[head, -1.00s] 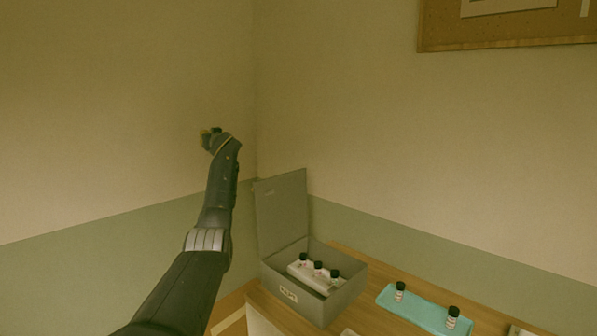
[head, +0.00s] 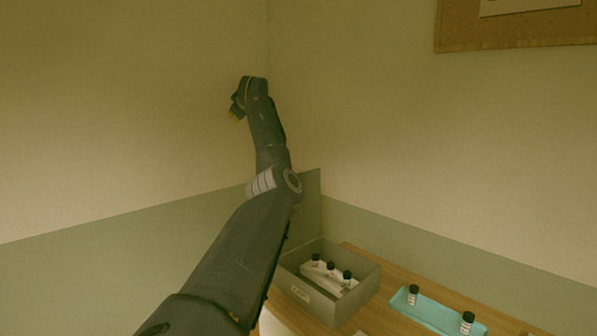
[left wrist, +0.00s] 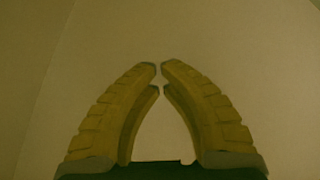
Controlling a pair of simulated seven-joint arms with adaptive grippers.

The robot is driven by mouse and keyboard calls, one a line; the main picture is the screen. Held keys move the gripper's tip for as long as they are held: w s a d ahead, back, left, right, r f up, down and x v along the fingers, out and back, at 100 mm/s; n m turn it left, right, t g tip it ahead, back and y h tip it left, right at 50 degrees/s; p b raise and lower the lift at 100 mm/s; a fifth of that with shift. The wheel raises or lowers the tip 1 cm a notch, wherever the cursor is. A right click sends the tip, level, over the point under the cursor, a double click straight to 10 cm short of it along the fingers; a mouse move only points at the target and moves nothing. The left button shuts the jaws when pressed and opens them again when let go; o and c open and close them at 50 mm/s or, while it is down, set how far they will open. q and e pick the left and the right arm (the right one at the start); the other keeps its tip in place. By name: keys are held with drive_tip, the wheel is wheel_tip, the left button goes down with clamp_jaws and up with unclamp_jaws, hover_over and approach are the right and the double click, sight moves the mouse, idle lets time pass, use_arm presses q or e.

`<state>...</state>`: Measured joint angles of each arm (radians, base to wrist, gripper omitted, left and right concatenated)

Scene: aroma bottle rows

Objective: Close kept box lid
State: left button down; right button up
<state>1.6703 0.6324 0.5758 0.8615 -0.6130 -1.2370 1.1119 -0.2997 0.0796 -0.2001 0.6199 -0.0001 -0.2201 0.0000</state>
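The grey box (head: 315,300) stands on the wooden table with its lid (head: 312,213) up at the back. My left arm hides most of the lid. Inside the box, a white holder carries three small dark-capped bottles (head: 331,269). My left gripper (head: 236,113) is raised high near the wall corner, well above the box and apart from the lid. In the left wrist view its yellow fingers (left wrist: 159,75) curve in with their tips almost meeting, and nothing is between them. My right gripper is in neither current view.
A teal tray (head: 428,312) with two dark-capped bottles (head: 467,322) lies right of the box. Walls meet in a corner close behind the table. A framed board (head: 460,38) hangs at the upper right.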

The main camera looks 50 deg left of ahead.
use_arm(q)
drive_tip(key=w+d+f+m+g+h, duration=0.1)
drive_tip(key=w+d+f+h, duration=0.1)
drive_tip(key=d, duration=0.6)
drive_tip(key=w+d+f+m+g+h, duration=0.1)
drive_tip(key=w+d+f, duration=0.3)
drive_tip(key=d, duration=0.5)
drive_tip(key=w+d+f+m+g+h, duration=0.2)
drive_tip(key=w+d+f+h, duration=0.1)
drive_tip(key=d, duration=0.6)
drive_tip(key=shift+w+f+m, duration=0.3)
drive_tip(key=shift+f+m, duration=0.1)
drive_tip(key=shift+f, duration=0.25)
wheel_tip(320, 180, down, 8)
drive_tip(key=a, duration=0.2)
drive_tip(key=shift+r, duration=0.15)
drive_tip(key=shift+s, duration=0.1)
